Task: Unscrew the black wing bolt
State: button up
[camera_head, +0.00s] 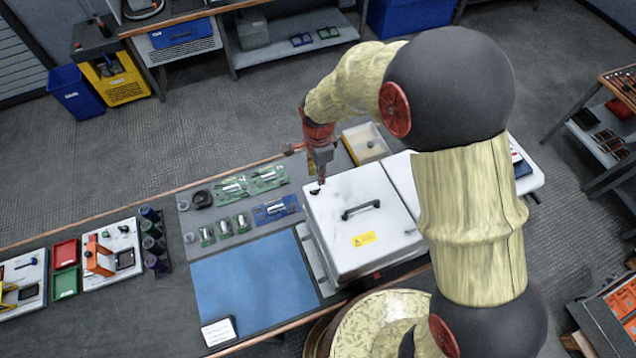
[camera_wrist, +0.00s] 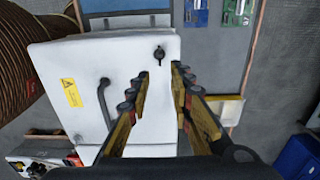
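The black wing bolt (camera_wrist: 159,53) stands at a corner of the white box's lid (camera_wrist: 60,55). It also shows as a small dark spot in the head view (camera_head: 315,191), on the lid's upper left corner. My gripper (camera_wrist: 160,72) is open and empty, with its two yellow and black fingers apart. In the wrist view the bolt lies just beyond the gap between the fingertips, not held. In the head view my gripper (camera_head: 320,176) points down just above that corner; the exact height is hard to tell.
A black handle (camera_head: 361,209) and a yellow warning label (camera_head: 363,239) are on the lid. A blue mat (camera_head: 255,280) and several circuit boards (camera_head: 268,178) lie left of the box. An open yellow-and-white bin (camera_head: 366,143) stands behind it.

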aim_at(319, 188)
jog(key=shift+f+p, duration=0.5)
jog(key=shift+f, duration=3.4)
jog(key=c, duration=0.3)
grip_shut()
